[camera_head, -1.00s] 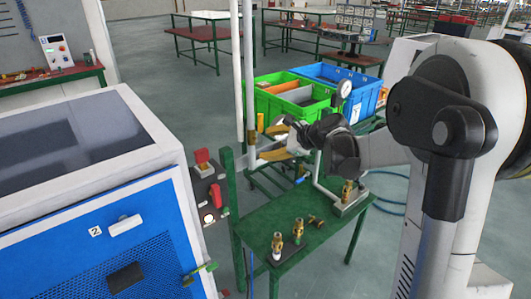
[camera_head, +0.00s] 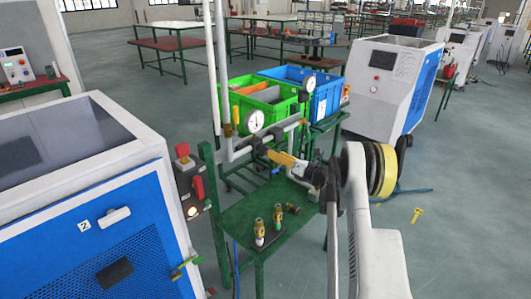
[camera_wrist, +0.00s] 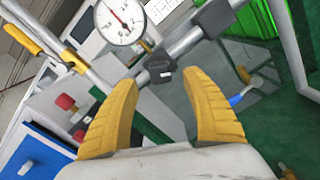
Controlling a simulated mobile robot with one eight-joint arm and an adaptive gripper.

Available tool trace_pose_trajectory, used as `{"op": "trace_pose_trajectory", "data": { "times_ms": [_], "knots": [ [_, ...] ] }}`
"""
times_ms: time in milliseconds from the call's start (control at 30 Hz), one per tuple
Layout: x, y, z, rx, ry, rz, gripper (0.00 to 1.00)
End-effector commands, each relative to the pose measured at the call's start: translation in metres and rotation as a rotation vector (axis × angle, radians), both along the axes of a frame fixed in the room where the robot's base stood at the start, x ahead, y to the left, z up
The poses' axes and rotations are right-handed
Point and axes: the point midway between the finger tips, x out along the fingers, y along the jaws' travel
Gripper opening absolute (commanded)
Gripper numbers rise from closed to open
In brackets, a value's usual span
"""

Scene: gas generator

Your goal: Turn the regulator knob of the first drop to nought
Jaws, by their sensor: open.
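My gripper (camera_head: 270,154) has yellow fingers and is open and empty. In the wrist view its fingertips (camera_wrist: 160,80) are apart. A black regulator knob (camera_wrist: 160,69) with a small pale mark shows between and just beyond them. I cannot tell whether they touch it. The knob sits on a grey pipe, below a round white gauge (camera_wrist: 121,20) with a red needle. In the head view the same gauge (camera_head: 254,120) stands on the pipe, left of my fingers. The knob there is largely hidden by my gripper. A second gauge (camera_head: 309,83) stands farther back along the pipe.
The green table (camera_head: 240,210) below carries several brass fittings (camera_head: 277,216). A blue machine (camera_head: 120,240) and a switch box (camera_head: 192,190) stand left. Green (camera_head: 270,100) and blue (camera_head: 325,88) crates are behind. A yellow object (camera_head: 416,215) lies on the floor right.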

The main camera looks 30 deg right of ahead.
Motion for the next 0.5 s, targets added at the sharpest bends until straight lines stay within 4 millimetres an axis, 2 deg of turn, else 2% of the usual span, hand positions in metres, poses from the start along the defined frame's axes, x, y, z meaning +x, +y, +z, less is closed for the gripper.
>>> {"op": "trace_pose_trajectory", "data": {
  "times_ms": [100,233,500],
  "knots": [
    [0.024,0.010,-0.003,-0.001,0.000,0.003,0.56],
    [0.044,0.017,-0.002,-0.002,0.000,0.001,0.56],
    [0.061,0.023,0.000,-0.002,0.000,0.001,0.56]
  ]
}}
